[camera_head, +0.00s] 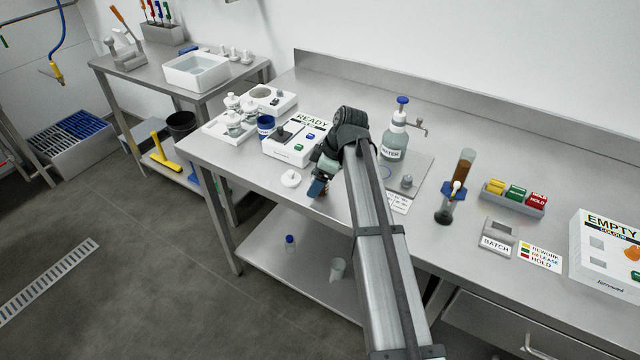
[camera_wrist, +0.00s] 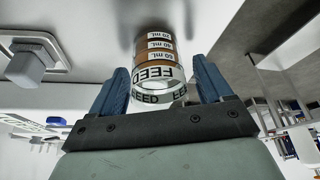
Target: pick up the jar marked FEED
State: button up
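The jar marked FEED (camera_wrist: 158,50) shows in the wrist view, upside down in the picture, with clear walls, brown contents, mL marks and FEED lettering on its bands. My gripper (camera_wrist: 162,88) has its two blue fingers on either side of the jar, with a narrow gap visible at each side; the fingers look open. In the head view my gripper (camera_head: 318,187) is low over the left part of the steel bench (camera_head: 235,165). I cannot make out the jar in the head view; my gripper and arm cover that area.
A white round lid (camera_head: 291,179) lies left of my gripper. The READY box (camera_head: 290,150) stands just behind it, with a blue cup (camera_head: 265,125) further left. The WATER bottle (camera_head: 394,140) stands right of my arm. The bench's front edge is close.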

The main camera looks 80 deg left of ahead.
jog(key=c, duration=1.2)
jog(key=shift+o, duration=0.2)
jog(key=shift+r, duration=0.1)
